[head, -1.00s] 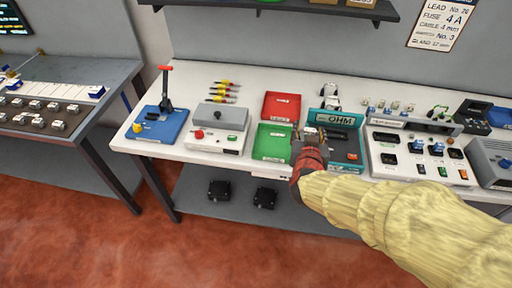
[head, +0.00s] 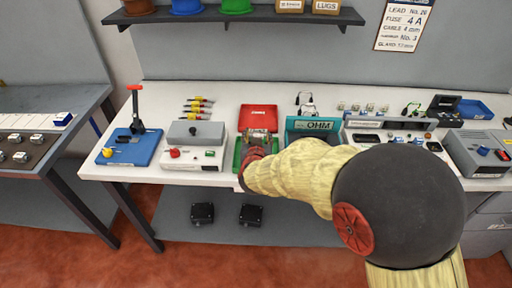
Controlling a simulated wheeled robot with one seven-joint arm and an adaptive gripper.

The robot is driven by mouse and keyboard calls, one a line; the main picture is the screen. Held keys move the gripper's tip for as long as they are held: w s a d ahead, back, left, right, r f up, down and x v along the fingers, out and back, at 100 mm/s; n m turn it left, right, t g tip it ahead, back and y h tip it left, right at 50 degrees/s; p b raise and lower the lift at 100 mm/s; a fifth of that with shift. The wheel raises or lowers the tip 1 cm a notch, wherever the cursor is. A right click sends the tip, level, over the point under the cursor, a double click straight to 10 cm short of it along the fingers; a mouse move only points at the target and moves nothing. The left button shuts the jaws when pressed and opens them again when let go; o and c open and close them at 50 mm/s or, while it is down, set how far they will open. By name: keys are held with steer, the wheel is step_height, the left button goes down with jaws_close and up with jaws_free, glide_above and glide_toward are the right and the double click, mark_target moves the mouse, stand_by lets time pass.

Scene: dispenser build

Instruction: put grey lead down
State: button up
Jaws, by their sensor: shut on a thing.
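My gripper (head: 260,137) is over the bench in the head view, above the green tray (head: 238,154) and just in front of the red tray (head: 259,112). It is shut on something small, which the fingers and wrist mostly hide. The grey lead cannot be made out clearly in the jaws at this size. My gripper and arm cover most of the green tray, so its contents and the gap above it cannot be judged.
The teal OHM meter (head: 312,125) stands close on the right, partly behind my arm. A white unit with a grey top (head: 196,133) stands on the left, beside a blue lever press (head: 130,145). Several yellow-red tools (head: 197,107) lie behind. A shelf (head: 230,15) hangs above.

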steer(key=shift+w+a+f, duration=0.2)
steer(key=shift+w+f, duration=0.05)
steer(key=shift+f, duration=0.15)
steer(key=shift+w+a+f+b, duration=0.1)
steer(key=shift+w+f+b, duration=0.1)
steer(key=shift+f+b, duration=1.3)
steer(key=shift+f, duration=0.2)
steer(key=shift+f, duration=0.15)
steer(key=o, duration=1.3)
